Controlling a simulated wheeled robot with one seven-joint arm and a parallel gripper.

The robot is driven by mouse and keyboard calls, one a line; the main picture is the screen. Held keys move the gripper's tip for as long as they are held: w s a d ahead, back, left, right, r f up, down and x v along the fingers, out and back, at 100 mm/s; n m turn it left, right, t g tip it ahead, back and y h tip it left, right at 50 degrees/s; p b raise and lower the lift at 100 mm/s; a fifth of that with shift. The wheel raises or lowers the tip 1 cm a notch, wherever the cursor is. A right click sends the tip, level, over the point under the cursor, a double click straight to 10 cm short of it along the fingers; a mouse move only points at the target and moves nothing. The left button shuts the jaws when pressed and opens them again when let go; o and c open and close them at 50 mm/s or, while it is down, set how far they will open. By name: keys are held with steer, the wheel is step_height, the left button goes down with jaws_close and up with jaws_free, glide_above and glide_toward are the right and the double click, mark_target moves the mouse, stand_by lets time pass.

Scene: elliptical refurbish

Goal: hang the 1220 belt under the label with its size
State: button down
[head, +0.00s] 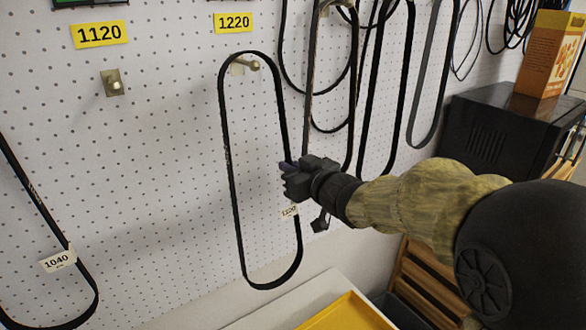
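The black belt loop (229,165) with a small white tag (289,211), which seems to read 1220, is upright in front of the pegboard. My gripper (287,167) appears shut on its right strand; the fingertips are small and partly hide the strand. The yellow 1220 label (234,22) is above the belt's top. The peg (252,65) under that label shows inside the upper end of the loop, with the belt's top curve a little above it. I cannot tell how far the peg passes through the loop, or whether they touch.
An empty peg (113,83) sits under the 1120 label (99,34). A belt tagged 1040 (75,265) hangs at the left. Several belts (372,100) hang to the right, close to my arm. A black box (500,125) and a yellow tray (345,315) are lower right.

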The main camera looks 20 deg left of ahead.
steer(key=shift+w+a+f+b, duration=0.25)
steer(key=shift+f+b, duration=0.1)
steer(key=shift+f, duration=0.25)
steer(key=shift+s, duration=0.15)
steer(key=shift+d+f, duration=0.1)
steer(key=shift+f, duration=0.05)
steer(key=c, duration=1.5)
jaws_free()
steer(key=shift+c, duration=0.2)
steer(key=b+v, duration=0.2)
steer(key=v, duration=1.5)
steer(key=shift+b, duration=0.3)
steer(key=shift+s, duration=0.15)
